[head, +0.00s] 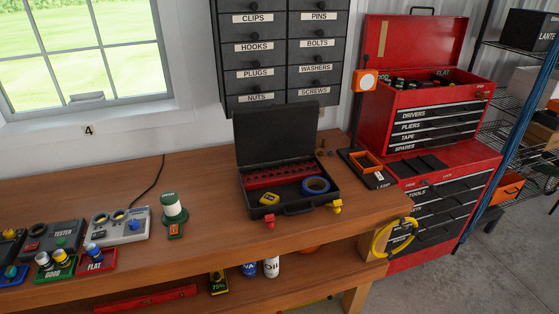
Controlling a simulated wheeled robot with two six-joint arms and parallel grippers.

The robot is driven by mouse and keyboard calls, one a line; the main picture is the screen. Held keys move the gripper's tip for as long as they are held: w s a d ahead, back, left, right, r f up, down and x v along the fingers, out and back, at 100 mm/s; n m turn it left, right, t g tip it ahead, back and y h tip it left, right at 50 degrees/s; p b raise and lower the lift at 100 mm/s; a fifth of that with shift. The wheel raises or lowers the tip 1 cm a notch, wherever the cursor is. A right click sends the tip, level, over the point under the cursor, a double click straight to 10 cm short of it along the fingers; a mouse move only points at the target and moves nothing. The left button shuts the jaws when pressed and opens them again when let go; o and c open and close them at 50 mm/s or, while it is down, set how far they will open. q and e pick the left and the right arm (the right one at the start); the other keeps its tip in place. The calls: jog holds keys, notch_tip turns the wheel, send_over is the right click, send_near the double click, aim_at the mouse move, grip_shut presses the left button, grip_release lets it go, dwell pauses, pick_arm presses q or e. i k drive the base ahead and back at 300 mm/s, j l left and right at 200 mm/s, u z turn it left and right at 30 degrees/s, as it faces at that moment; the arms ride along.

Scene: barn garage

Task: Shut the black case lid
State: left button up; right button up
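The black case (293,207) stands on the wooden workbench, right of its middle. Its lid (277,136) is open and stands nearly upright at the back, in front of the wall. Inside the case are a red rack with a row of holes (278,174), a blue tape ring (316,185) and a small yellow item (268,199). A red latch (269,221) and a yellow latch (336,206) hang at the front edge, beside the handle. Neither of my grippers is in view.
A lamp stand (367,165) is right of the case, with a red tool chest (430,125) beyond. A green-and-white spool (173,211) and a grey box with dials (120,225) are left. Labelled drawers (282,50) hang above.

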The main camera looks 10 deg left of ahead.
aim_at(274, 132)
jog(key=i+j, duration=1)
jog(key=i, duration=0.15)
